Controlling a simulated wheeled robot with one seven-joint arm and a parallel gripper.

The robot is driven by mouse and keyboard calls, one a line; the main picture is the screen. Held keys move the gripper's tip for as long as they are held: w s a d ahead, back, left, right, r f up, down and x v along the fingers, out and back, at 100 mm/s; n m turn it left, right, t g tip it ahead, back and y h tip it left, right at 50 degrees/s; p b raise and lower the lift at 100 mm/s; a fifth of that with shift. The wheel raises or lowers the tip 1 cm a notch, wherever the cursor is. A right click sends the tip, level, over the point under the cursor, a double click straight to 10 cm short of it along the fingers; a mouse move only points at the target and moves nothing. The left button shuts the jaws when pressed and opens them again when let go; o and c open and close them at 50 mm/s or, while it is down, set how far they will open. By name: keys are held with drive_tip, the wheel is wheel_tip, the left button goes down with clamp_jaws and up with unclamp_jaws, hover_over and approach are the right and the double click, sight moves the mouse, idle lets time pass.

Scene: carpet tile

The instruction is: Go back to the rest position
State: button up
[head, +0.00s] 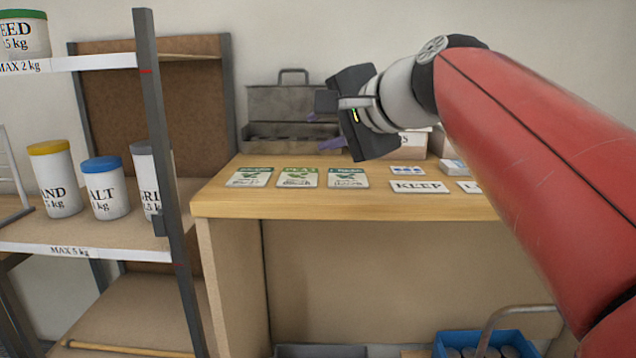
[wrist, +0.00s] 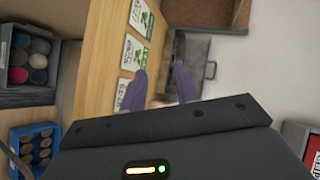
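My gripper (head: 318,131) hangs over the back of the wooden bench (head: 440,208) in the head view, in front of the grey metal toolbox (head: 290,101). My red arm reaches in from the right. In the wrist view the two purple fingers of my gripper (wrist: 159,84) stand apart, with no object seen held between them. The toolbox (wrist: 193,62) lies beyond the fingers there. The gripper is raised above the bench top.
Several printed cards (head: 297,178) lie on the bench, with a KEEP label (head: 419,187) to the right. A shelf rack with tubs, including a blue-lidded one (head: 106,190), stands left. A blue crate (head: 487,340) sits below the bench. White boxes are partly behind my arm.

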drive_tip(key=s+d+f+n+g+h, duration=0.1)
drive_tip(key=s+d+f+n+h, duration=0.1)
drive_tip(key=s+f, duration=0.5)
drive_tip(key=s+d+f+n+g+h, duration=0.2)
drive_tip(key=s+d+f, duration=0.4)
drive_tip(key=f, duration=0.9)
drive_tip(key=s+d+f+n+g+h, duration=0.2)
drive_tip(key=s+d+f+n+h, duration=0.2)
drive_tip(key=f, duration=0.7)
drive_tip(key=s+d+n, duration=0.1)
drive_tip(key=s+d, duration=0.1)
drive_tip(key=s, duration=0.1)
drive_tip(key=shift+s+f, duration=0.25)
drive_tip(key=shift+s, duration=0.05)
